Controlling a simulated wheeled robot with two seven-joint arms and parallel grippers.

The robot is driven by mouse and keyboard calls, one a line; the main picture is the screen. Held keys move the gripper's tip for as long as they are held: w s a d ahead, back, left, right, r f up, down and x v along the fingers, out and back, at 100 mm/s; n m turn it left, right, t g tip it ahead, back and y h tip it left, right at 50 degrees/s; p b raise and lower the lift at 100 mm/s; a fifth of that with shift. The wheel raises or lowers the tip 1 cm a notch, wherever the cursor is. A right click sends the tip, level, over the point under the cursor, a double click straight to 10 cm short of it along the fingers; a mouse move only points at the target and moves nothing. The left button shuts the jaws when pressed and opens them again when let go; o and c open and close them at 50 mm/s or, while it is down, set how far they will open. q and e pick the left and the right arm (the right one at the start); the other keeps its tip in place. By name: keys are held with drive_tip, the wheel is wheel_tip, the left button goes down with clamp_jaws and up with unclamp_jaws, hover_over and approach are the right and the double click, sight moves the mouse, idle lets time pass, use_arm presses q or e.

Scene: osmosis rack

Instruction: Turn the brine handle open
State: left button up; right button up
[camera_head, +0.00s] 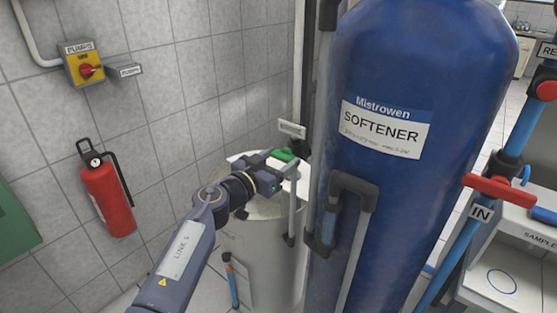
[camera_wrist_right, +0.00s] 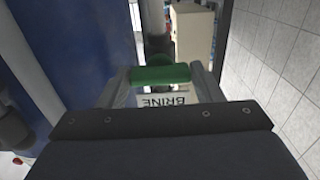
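The green brine handle (camera_head: 283,155) is a short bar above the pale tank, next to the blue softener. In the right wrist view the green bar (camera_wrist_right: 160,75) lies crosswise between my right fingertips, its ends close to them. My right gripper (camera_head: 283,164) is at the handle with its fingers spread wide; I cannot see for certain whether they touch it. A white BRINE label (camera_wrist_right: 166,99) shows upside down just below the bar, between the fingers. My left gripper is not in view.
The blue softener tank (camera_head: 420,90) stands close to the right of the gripper, with a grey pipe (camera_head: 355,240) in front. The pale tank (camera_head: 262,240) is below. A fire extinguisher (camera_head: 106,195) and a pump switch (camera_head: 85,68) are on the tiled left wall.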

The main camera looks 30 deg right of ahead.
drive_tip(key=c, duration=0.5)
drive_tip(key=shift+n, duration=0.3)
drive_tip(key=n, duration=0.8)
drive_tip(key=n+p, duration=0.2)
drive_tip(key=n, duration=0.2)
drive_tip(key=shift+n, duration=0.3)
drive_tip(key=shift+n+p, duration=1.2)
drive_tip(key=shift+n, duration=1.1)
drive_tip(key=shift+f, duration=0.1)
